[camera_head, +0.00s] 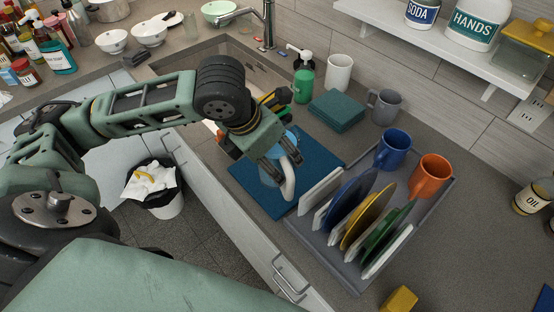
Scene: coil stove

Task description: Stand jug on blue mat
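The jug (288,186) has a light blue body and a pale handle that faces the camera. It looks roughly upright over the blue mat (247,188), on the counter left of the dish rack. My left gripper (281,162) reaches down from the left, with its dark fingers on either side of the top of the jug's handle, and it appears shut on it. The gripper hides much of the jug's body. I cannot tell whether the jug's base touches the mat. My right gripper is not in view.
A grey rack (352,280) with several plates, a blue mug (393,150) and an orange mug (430,177) stands close to the mat's right. Folded teal cloth (337,111), a soap bottle (304,84) and a grey mug (384,107) stand behind. The sink (250,66) lies beyond my arm.

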